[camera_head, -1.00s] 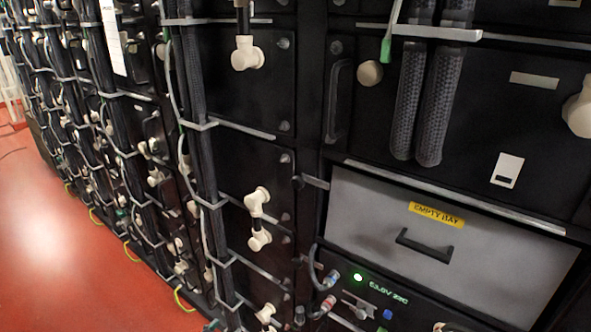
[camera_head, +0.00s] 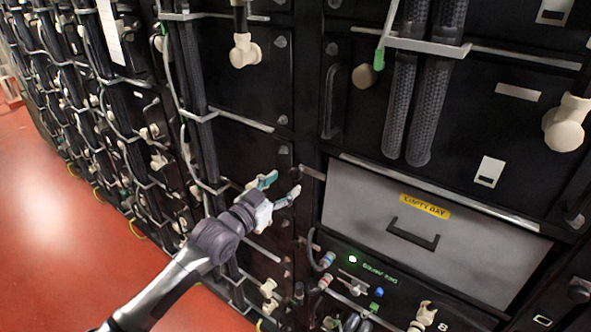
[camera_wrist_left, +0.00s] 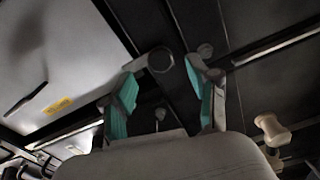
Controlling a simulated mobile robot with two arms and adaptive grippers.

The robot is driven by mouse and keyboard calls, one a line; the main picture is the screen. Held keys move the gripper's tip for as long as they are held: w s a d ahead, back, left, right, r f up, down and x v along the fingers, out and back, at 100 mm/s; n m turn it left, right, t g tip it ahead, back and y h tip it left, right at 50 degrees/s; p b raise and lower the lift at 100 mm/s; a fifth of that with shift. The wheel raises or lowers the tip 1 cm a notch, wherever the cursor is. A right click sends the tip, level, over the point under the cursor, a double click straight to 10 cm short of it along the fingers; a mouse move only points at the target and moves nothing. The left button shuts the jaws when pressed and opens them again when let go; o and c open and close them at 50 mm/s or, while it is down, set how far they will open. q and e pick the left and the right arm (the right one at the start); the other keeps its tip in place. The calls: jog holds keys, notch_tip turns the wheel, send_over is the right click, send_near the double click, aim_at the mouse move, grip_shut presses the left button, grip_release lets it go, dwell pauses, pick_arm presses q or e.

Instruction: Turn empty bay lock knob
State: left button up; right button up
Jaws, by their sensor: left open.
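The empty bay (camera_head: 350,205) is a grey panel with a yellow label and a black handle, at lower right in the head view; it also shows upper left in the left wrist view (camera_wrist_left: 60,60). A dark round knob (camera_wrist_left: 161,60) at the end of a short silver bar stands beside the bay's edge in the wrist view. In the head view the bar (camera_head: 313,173) shows, but I cannot make out the knob clearly. My left gripper (camera_head: 285,184) is open, its teal-padded fingers pointing at this spot. In the wrist view the knob lies beyond the open fingers (camera_wrist_left: 164,84), apart from them.
Cream connectors (camera_head: 565,122) and thick black cables (camera_head: 428,110) stick out from the racks. A module with a green light (camera_head: 352,259) sits below the bay. Silver cable brackets (camera_head: 240,119) protrude near my left arm. Red floor (camera_head: 60,235) is clear at left.

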aim_at(294, 176)
pick_arm(q)
jog(key=x, duration=0.5)
jog(key=shift+w+d+p, duration=0.2)
jog(key=shift+w+p, duration=0.1)
jog(key=shift+p, duration=0.1)
jog(key=shift+c, duration=0.2)
grip_shut()
